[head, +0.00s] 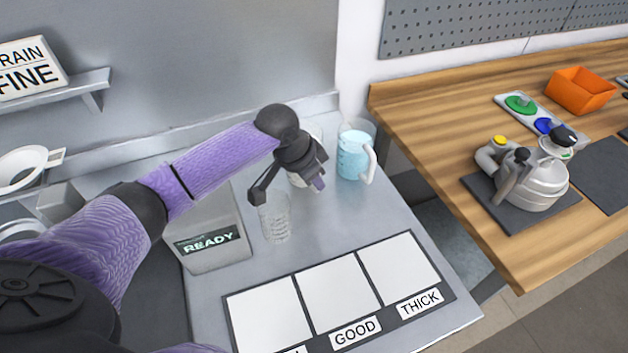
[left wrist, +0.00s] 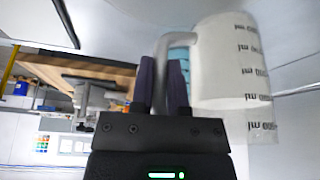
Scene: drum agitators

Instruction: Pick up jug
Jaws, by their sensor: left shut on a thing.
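A white jug with printed ml markings (left wrist: 230,65) fills the upper right of the left wrist view, and its pale curved handle lies between my fingers. In the head view the jug is mostly hidden behind my left gripper (head: 318,183); a pale part of it (head: 297,179) shows beside the gripper. My left gripper shows in the left wrist view (left wrist: 163,85) with its purple fingers shut on the handle. A second jug with light blue liquid (head: 352,155) stands upright to the right of my gripper. My right gripper is not seen.
A clear ribbed container (head: 275,219) stands just left of and below my left gripper. A grey bin marked READY (head: 211,255) is further left. A mat with GOOD and THICK squares (head: 333,288) lies in front. A wooden bench (head: 440,120) stands right, across a gap.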

